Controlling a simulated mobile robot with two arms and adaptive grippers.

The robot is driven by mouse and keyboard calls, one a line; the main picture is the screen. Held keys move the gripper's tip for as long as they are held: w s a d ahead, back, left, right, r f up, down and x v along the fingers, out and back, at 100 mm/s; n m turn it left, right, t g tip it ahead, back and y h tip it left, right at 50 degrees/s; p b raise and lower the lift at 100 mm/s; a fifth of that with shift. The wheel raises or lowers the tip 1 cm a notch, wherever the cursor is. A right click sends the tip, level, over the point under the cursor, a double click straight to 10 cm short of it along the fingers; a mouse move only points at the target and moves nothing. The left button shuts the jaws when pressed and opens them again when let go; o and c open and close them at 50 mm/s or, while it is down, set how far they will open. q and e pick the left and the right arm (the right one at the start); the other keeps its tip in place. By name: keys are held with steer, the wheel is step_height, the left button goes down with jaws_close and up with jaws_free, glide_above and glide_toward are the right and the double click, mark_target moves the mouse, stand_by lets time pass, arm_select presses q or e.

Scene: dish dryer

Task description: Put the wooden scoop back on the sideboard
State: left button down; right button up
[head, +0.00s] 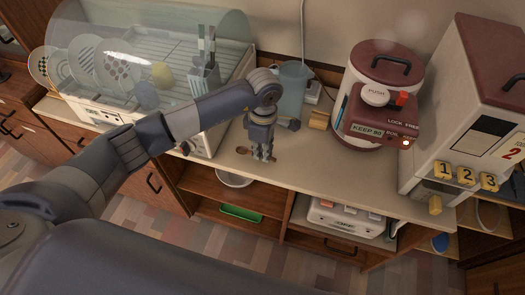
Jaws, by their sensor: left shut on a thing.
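My left gripper (262,157) points straight down at the front part of the sideboard (325,172). It is shut on the wooden scoop (243,151). A small brown end of the scoop shows to the left of the fingers, and a bit of brown shows to their right; the middle is hidden by the fingers. The scoop is at or very near the sideboard top; I cannot tell whether it touches it. My right gripper is not in view.
A dish dryer (205,142) with a clear cover, plates and cutlery stands at left. A bluish jug (293,90), a wooden block (319,119), a red-topped air pot (378,128) and a rice dispenser (455,110) stand behind and right. Bare top lies right of the gripper.

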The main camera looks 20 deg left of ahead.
arm_select(q)
steer(key=shift+f, duration=0.85)
steer(key=c, duration=1.7)
jaws_free()
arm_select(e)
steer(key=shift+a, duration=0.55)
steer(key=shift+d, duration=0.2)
